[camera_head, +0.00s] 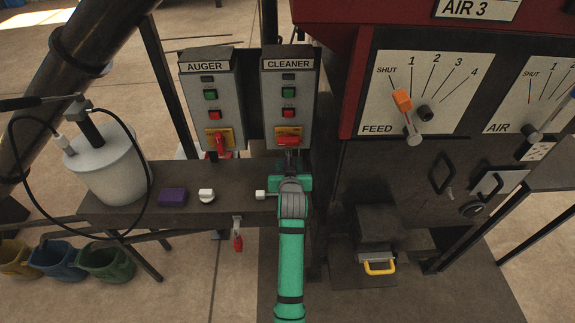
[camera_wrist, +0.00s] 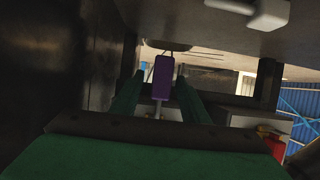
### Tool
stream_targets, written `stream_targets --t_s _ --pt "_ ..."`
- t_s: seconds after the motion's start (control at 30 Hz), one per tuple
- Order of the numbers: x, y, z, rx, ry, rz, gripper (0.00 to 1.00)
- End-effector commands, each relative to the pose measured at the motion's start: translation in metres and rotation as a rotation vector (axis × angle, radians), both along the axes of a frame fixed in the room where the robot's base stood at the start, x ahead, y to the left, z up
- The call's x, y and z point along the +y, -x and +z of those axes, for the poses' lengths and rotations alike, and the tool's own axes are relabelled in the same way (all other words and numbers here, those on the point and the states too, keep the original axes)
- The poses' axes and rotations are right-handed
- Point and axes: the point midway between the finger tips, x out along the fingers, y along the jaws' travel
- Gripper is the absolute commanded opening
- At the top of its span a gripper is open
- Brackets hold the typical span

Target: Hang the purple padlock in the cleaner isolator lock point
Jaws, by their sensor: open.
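My gripper (camera_head: 290,182) is at the end of my green arm, just below the red handle (camera_head: 288,141) of the cleaner isolator. In the wrist view my gripper (camera_wrist: 160,75) has its two fingers apart. A purple padlock (camera_wrist: 160,88) shows between them, with a visible gap to the finger on either side. Thin shackle lines show above its body, near a rounded part at the top. I cannot tell whether the shackle passes through the lock point.
The cleaner box (camera_head: 299,100) stands beside the auger box (camera_head: 204,100). The dark press is close on the right.

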Motion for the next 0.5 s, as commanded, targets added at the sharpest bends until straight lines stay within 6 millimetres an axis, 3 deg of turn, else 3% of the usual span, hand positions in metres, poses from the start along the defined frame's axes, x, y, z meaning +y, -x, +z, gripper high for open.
stream_targets --t_s 0.17,0.5 --pt "0.000 0.009 0.003 0.000 0.000 0.000 0.41" --pt "0.006 0.063 0.026 -0.001 0.000 0.006 0.41"
